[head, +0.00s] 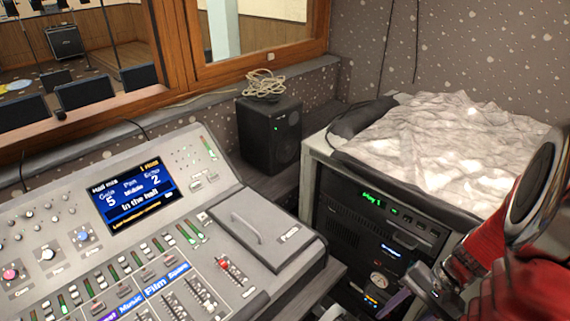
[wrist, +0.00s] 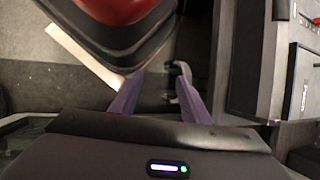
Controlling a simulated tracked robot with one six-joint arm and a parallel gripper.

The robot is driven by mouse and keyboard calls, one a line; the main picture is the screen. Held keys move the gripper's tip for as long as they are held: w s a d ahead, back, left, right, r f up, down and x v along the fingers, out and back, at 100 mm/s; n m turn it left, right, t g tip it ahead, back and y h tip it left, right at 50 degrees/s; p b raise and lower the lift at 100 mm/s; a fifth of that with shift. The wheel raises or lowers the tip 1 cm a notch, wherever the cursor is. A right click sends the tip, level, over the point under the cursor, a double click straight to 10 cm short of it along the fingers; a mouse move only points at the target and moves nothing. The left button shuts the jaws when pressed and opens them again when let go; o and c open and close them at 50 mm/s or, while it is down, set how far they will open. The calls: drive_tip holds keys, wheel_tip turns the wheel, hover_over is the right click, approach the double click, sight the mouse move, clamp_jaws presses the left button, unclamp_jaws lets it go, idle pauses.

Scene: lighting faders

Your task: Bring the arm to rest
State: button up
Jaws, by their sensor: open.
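My arm (head: 490,275), red and dark, comes in at the lower right of the head view, in front of the equipment rack. My gripper (head: 396,302) is low in that view, between the mixing desk and the rack, and partly cut off by the bottom edge. In the wrist view my gripper (wrist: 158,80) shows two purple fingers spread apart, with grey floor between them and nothing held. The jaws are clear of the desk, which is at the right of the wrist view.
The mixing desk (head: 268,238) with faders and a lit screen (head: 133,192) fills the left. The rack (head: 368,226) carries a crumpled pale sheet (head: 435,135). A black speaker (head: 270,133) stands behind, with coiled cable (head: 264,84) on top. A window (head: 262,35) is beyond.

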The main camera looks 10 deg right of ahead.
drive_tip(key=w+a+r+n+t+h, duration=0.1)
drive_tip(key=a+r+n+t+h, duration=0.2)
drive_tip(key=r, duration=0.8)
drive_tip(key=w+a+r+n+t+h, duration=0.1)
drive_tip(key=a+r+n+t+h, duration=0.1)
drive_tip(key=a+r+n, duration=0.5)
drive_tip(key=a+r+t, duration=0.1)
drive_tip(key=a+r, duration=0.3)
drive_tip(key=a, duration=0.1)
drive_tip(key=shift+w+a+h, duration=0.25)
drive_tip(key=shift+w+h, duration=0.05)
drive_tip(key=shift+h, duration=0.1)
drive_tip(key=shift+d+r, duration=0.1)
